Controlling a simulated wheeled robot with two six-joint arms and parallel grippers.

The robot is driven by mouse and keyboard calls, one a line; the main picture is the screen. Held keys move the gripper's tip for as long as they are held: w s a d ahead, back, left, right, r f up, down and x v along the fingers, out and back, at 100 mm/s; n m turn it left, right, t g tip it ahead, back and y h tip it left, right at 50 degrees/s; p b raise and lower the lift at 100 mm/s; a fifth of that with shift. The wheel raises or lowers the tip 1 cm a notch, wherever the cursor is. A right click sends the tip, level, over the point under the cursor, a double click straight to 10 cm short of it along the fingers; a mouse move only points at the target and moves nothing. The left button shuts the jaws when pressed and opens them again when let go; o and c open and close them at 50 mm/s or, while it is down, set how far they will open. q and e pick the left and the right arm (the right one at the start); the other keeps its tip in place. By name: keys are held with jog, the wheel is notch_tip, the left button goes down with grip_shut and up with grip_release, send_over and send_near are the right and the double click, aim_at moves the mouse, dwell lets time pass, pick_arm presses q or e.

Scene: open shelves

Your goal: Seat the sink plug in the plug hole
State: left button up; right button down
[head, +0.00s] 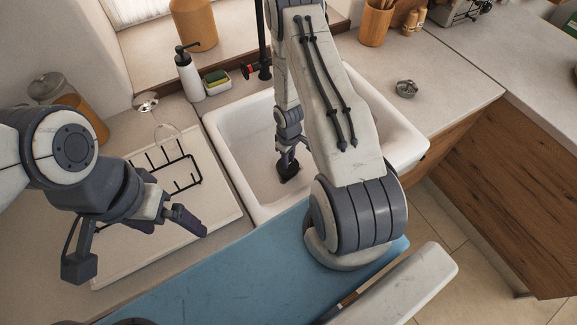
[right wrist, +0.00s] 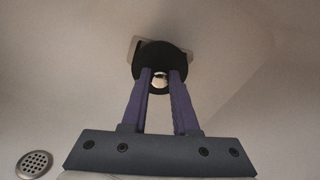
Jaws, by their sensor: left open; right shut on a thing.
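The sink plug (right wrist: 160,58) is a black disc with a small shiny knob, seen in the right wrist view. My right gripper (right wrist: 160,80) is shut on the knob, with a purple finger on each side. In the head view my right gripper (head: 288,158) reaches down into the white sink (head: 235,150), and the dark plug (head: 290,173) shows low in the basin. A pale edge shows behind the plug in the wrist view; I cannot tell whether it is the plug hole, or whether the plug touches the basin. My left gripper (head: 172,222) is open and empty over the left counter.
A perforated metal disc (right wrist: 35,164) is set in the sink surface. A wire rack (head: 175,172) lies left of the sink. A soap bottle (head: 189,75) and a sponge holder (head: 216,82) stand behind it. A small metal piece (head: 406,88) lies on the clear right counter.

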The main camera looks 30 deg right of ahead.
notch_tip(320, 180, down, 4)
jog(key=b, duration=0.3)
jog(key=shift+r, duration=0.2)
jog(key=c, duration=0.7)
grip_release()
